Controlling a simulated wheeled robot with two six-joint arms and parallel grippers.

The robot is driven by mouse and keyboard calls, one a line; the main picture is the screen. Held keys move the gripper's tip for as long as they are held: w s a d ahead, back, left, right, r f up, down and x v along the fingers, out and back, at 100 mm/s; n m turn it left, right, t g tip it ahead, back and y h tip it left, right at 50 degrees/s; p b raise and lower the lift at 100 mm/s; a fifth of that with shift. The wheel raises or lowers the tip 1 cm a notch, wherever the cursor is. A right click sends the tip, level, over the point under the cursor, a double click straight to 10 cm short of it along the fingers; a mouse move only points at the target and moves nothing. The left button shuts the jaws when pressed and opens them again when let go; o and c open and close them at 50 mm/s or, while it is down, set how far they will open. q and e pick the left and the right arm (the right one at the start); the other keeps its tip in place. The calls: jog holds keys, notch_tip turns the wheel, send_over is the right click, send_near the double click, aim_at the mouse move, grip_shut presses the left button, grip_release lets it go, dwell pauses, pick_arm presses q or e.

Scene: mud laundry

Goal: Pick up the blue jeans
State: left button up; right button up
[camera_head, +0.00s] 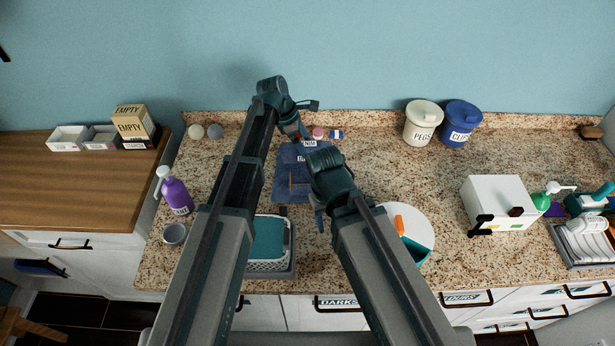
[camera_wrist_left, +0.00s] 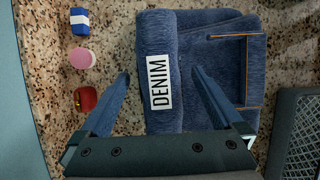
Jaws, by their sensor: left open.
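The folded blue jeans (camera_head: 283,182) lie on the granite counter, partly covered by my arms in the head view. In the left wrist view the jeans (camera_wrist_left: 195,45) show a rolled edge with a white DENIM label (camera_wrist_left: 159,81) and an orange-stitched pocket. My left gripper (camera_wrist_left: 162,75) is open. One finger is over the bare counter left of the rolled edge, the other over the jeans right of it; the label lies between them. Whether the fingers touch the cloth is unclear. My right arm's wrist is near the jeans' right side; its fingertips cannot be made out.
A pink-topped round item (camera_wrist_left: 82,59), a blue-and-white block (camera_wrist_left: 79,21) and a red item (camera_wrist_left: 86,99) sit beside the jeans. A grey basket (camera_head: 270,266) stands in front, a white round container (camera_head: 412,222) to the right. The counter beyond that is clear up to a white box (camera_head: 497,201).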

pick_arm(q)
jog(key=shift+d+f, duration=0.15)
jog(key=shift+f, duration=0.2)
jog(key=shift+f, duration=0.25)
dwell(0.3)
grip_shut()
dwell(0.5)
